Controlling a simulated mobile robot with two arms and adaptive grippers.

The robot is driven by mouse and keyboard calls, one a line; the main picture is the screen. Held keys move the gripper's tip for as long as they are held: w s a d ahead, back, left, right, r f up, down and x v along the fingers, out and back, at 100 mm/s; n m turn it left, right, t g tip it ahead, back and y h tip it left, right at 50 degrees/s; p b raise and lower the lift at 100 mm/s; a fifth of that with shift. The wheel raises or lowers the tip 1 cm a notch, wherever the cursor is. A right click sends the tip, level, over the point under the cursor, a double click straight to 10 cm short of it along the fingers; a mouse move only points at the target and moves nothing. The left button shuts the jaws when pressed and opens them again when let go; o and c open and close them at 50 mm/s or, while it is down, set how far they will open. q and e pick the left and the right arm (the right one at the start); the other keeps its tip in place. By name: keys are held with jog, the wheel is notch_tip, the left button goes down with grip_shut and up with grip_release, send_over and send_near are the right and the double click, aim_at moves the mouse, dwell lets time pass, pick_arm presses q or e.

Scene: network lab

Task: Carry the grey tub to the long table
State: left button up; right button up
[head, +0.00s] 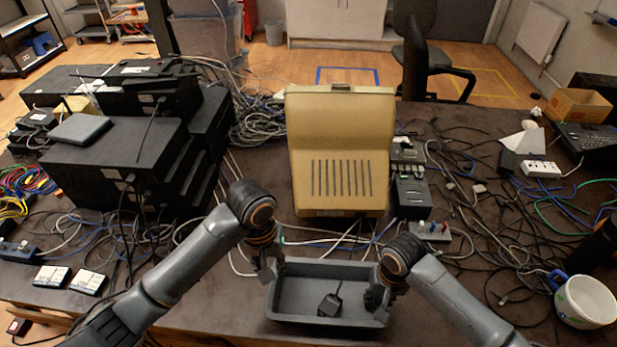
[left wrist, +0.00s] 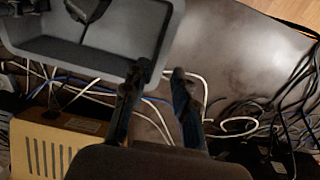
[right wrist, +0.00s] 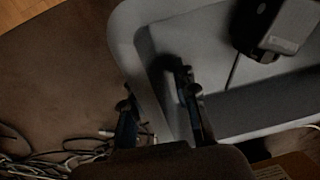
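The grey tub (head: 330,268) is a shallow open box on the dark table in front of me in the head view. A black adapter (head: 330,305) with a cord lies in it. My left gripper (head: 267,268) is at the tub's left rim; in the left wrist view its fingers (left wrist: 160,75) are apart at the tub's corner. My right gripper (head: 378,290) is at the right rim. In the right wrist view its fingers (right wrist: 157,85) are apart, one inside the tub and one outside, with the wall between them. I cannot tell which table is the long one.
A beige case (head: 340,150) stands just behind the tub. Black equipment boxes (head: 120,165) are stacked at the left. Loose cables (head: 470,200) cover much of the right side, with a white mug (head: 585,302) near the front. An office chair (head: 425,60) stands beyond the table.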

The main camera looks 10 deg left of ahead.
jog(key=shift+r, duration=0.2)
pick_arm(q)
notch_tip(320, 180, up, 2)
jog(key=shift+r, duration=0.15)
pick_arm(e)
notch_tip(320, 180, up, 12)
jog(key=shift+d+f, duration=0.2)
jog(key=shift+d, duration=0.1)
